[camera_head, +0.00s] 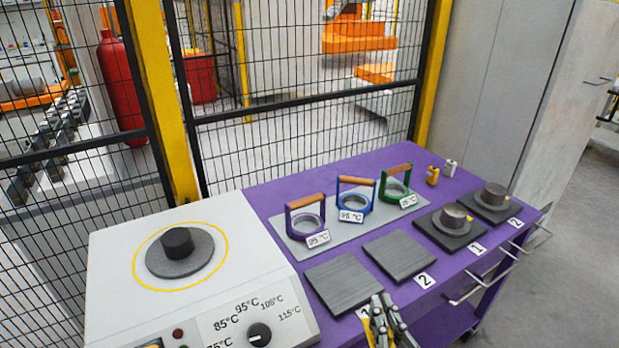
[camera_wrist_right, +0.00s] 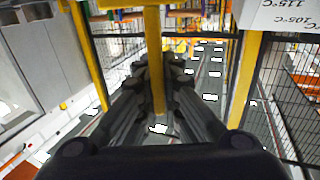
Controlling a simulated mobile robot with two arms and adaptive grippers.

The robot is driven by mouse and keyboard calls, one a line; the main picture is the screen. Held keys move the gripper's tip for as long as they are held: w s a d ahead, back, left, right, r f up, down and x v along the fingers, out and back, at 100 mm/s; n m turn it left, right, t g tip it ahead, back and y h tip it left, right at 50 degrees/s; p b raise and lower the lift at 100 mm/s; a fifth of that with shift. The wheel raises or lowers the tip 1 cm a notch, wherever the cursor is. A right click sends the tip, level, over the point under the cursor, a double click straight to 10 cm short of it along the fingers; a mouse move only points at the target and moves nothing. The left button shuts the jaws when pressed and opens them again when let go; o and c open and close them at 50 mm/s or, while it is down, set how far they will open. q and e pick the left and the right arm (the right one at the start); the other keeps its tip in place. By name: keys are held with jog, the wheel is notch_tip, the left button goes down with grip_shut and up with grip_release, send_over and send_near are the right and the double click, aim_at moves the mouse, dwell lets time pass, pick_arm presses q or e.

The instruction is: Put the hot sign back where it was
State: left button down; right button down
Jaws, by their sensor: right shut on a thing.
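My right gripper (camera_head: 384,312) hangs over the front edge of the purple bench (camera_head: 268,205), just in front of the left bare dark plate (camera_head: 344,284). The white heater (camera_head: 118,262) stands left of the bench, with a dark cylinder (camera_head: 178,242) on a grey disc inside a yellow circle. My left gripper is not in view.
Purple, blue and green handled rings (camera_head: 306,222) (camera_head: 355,203) (camera_head: 395,188) with temperature labels stand on a grey board. Mesh fence runs behind.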

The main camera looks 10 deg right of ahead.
aim_at(391, 341)
jog(key=s, duration=0.3)
jog(key=shift+s+a+f, duration=0.1)
jog(key=shift+s+f, duration=0.2)
jog(key=shift+f, duration=0.05)
